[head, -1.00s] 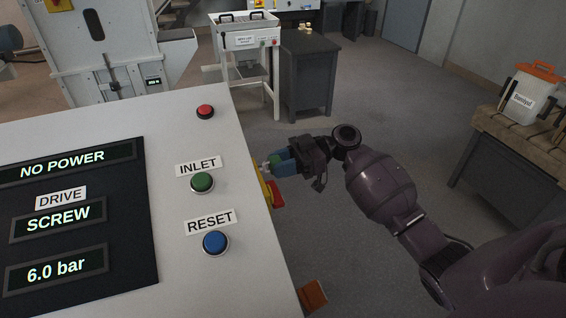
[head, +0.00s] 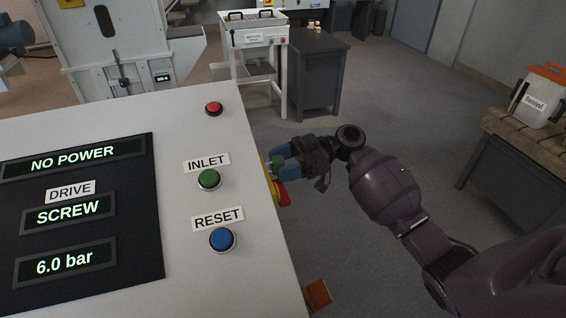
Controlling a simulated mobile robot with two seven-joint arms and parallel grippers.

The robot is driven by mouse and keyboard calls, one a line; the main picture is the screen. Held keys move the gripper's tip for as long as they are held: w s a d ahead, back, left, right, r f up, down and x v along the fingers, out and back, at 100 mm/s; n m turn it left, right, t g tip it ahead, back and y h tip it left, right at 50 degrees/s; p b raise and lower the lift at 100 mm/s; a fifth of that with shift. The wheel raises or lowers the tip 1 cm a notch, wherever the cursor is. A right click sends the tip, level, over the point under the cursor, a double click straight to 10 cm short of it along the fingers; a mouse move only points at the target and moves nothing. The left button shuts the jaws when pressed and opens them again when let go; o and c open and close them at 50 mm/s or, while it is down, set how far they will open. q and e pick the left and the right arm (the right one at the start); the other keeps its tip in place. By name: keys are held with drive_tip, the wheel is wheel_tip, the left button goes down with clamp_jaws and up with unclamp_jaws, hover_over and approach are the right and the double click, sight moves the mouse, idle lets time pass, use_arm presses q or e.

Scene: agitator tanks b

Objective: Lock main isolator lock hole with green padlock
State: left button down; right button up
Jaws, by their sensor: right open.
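The main isolator is on the right side wall of the grey-white control cabinet, seen edge-on as a yellow plate (head: 271,183) with a red handle (head: 283,194). The green padlock (head: 277,161) is a small green shape at the isolator, between the blue fingertips of my right gripper (head: 281,162). That gripper is open around the padlock, beside the cabinet edge. The lock hole is hidden, and I cannot tell whether the shackle is through it. My left gripper is not in view.
The cabinet top (head: 246,262) has a green INLET button (head: 209,179), a blue RESET button (head: 222,239) and a red button (head: 214,108). A NO POWER display (head: 74,158) is at left. A bench (head: 520,150) with a white box stands right.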

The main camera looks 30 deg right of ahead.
drive_tip(key=v, duration=1.1)
drive_tip(key=shift+a, duration=0.1)
